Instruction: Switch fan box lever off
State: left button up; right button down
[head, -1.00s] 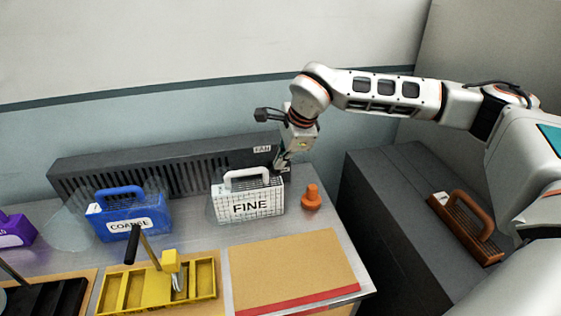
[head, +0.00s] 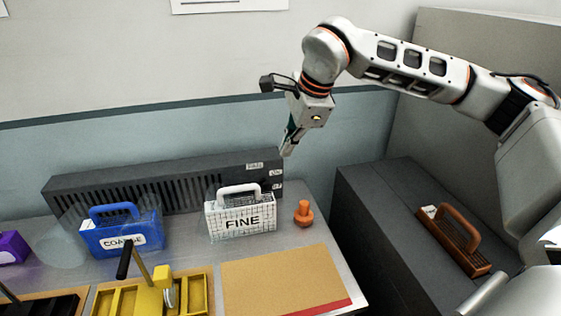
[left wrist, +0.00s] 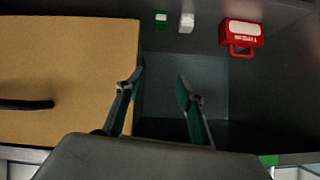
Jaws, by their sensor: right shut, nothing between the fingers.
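The fan box (head: 150,183) is a long dark grey slotted box at the back of the table, against the wall. Its right end carries small pale labels (head: 276,172); their text is too small to read surely. I cannot make out the lever or its position. My right gripper (head: 287,151) points down, shut and empty, just above the right end of the fan box and seemingly apart from it. My left gripper (left wrist: 158,82) is open and empty in the left wrist view; it is out of the head view.
A white FINE basket (head: 240,222), a blue COARSE basket (head: 122,240) and an orange knob-shaped piece (head: 303,214) stand in front of the fan box. A yellow tray (head: 190,292) and tan board (head: 285,280) lie nearer. A brown handled block (head: 455,240) sits on the right cabinet. The left wrist view shows a red case (left wrist: 241,35).

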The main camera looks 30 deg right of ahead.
aim_at(268, 185)
jog(key=k, duration=1)
